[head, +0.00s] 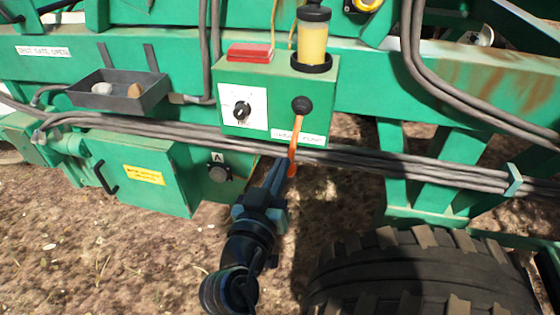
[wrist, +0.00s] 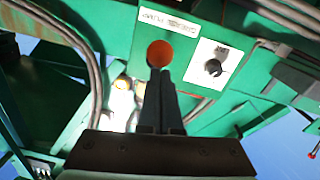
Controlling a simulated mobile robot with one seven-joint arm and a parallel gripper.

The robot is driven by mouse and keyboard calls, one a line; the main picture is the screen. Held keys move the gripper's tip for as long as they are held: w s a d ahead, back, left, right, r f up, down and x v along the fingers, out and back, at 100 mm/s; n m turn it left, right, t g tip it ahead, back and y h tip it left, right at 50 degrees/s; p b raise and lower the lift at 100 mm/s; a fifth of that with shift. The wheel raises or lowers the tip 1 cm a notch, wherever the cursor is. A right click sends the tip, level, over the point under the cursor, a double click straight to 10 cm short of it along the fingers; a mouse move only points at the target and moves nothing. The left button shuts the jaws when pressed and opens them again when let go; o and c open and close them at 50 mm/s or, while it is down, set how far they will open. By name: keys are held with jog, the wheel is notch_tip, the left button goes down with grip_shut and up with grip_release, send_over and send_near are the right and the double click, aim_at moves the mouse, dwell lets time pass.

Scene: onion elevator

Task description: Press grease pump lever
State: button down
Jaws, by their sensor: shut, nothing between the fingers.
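The grease pump lever (head: 295,145) is orange and hangs down from a black round pivot (head: 302,105) on the front of the green pump box (head: 265,92). Its lower end reaches below the hose bundle. My gripper (head: 281,164) is shut and empty, with its tips close beside the lever's lower end, on its left in the head view. In the wrist view the lever's round orange end (wrist: 160,53) sits right at the tips of my shut fingers (wrist: 160,75). I cannot tell whether they touch.
A bundle of grey hoses (head: 180,130) runs across behind the lever. A black dial (head: 242,111) is on the box's left, with a clear yellow grease reservoir (head: 313,42) on top. A large tyre (head: 415,280) stands at lower right. A dark tray (head: 120,92) is at left.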

jog(key=shift+w+d+f+t+b, duration=0.15)
jog(key=shift+f+t+b, duration=0.15)
jog(key=shift+f+b, duration=1.2)
jog(key=shift+r+b, duration=0.45)
jog(key=shift+b, duration=0.5)
